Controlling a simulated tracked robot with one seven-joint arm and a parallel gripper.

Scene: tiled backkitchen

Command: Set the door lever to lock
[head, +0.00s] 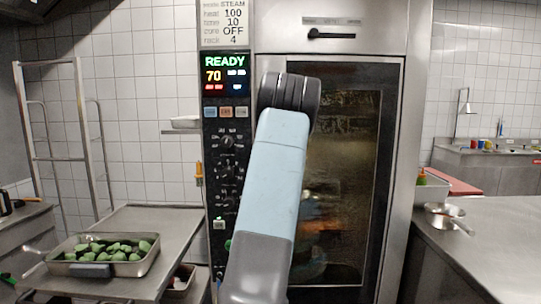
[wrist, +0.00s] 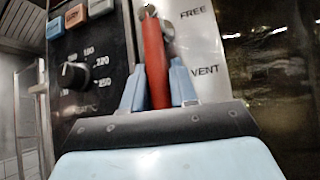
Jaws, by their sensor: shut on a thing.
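The red door lever (wrist: 154,50) shows in the wrist view, hanging nearly straight down from a metal pivot at the top. My gripper (wrist: 158,75) has its two blue fingers closed around the lower part of this lever. A pale plate (wrist: 203,45) behind the lever reads FREE above and VENT below. No lock mark is visible. In the head view my arm hides the lever and gripper in front of the oven's left side. The glass oven door (head: 350,150) appears closed.
The control panel (head: 226,140) left of the door reads READY and 70. A black handle (head: 330,35) sits above the door. A tray of green vegetables (head: 75,268) stands on the left bench. A steel counter (head: 480,250) is at right.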

